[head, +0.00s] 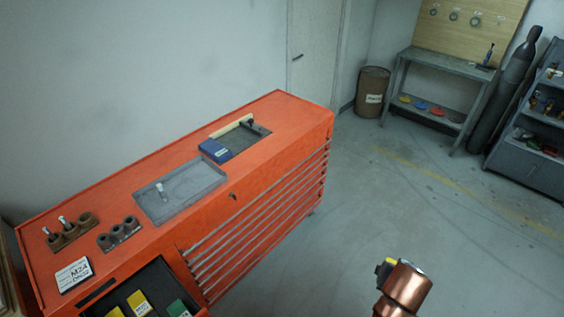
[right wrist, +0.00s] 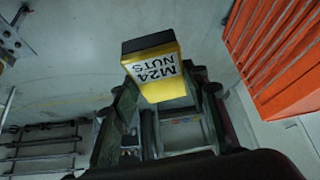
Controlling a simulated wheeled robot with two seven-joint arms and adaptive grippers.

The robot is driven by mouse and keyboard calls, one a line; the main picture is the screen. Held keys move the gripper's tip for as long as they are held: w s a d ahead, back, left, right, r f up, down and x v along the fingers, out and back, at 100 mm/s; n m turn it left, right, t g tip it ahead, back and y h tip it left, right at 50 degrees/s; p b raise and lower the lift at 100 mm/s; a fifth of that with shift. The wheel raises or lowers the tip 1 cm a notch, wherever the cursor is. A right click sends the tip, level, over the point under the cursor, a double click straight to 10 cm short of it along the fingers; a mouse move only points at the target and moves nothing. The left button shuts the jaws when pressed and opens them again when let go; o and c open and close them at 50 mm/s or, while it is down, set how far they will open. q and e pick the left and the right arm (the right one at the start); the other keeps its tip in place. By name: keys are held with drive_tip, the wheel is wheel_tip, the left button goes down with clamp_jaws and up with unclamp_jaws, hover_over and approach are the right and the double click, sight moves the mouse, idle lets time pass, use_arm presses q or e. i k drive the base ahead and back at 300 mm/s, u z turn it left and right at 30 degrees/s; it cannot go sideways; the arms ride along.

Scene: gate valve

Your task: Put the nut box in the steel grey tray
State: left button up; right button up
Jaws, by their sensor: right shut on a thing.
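The nut box (right wrist: 160,72) is yellow with a dark end and a white "M24 NUTS" label. My right gripper (right wrist: 165,104) is shut on it in the right wrist view, above the floor. My left gripper is not in view.
The orange cabinet (head: 285,117) has an open drawer (head: 120,297) holding yellow and green boxes. A darker tray (head: 259,131) with a blue box (head: 214,151) lies behind the grey tray. Brown socket holders (head: 118,233) and a white "M24" card (head: 74,274) are nearer. Floor at right is clear.

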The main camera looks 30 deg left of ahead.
sight(199, 179)
drive_tip(key=i, duration=2.25)
drive_tip(key=u, duration=3.2)
drive_tip(key=i, duration=1)
drive_tip(key=z, duration=0.05)
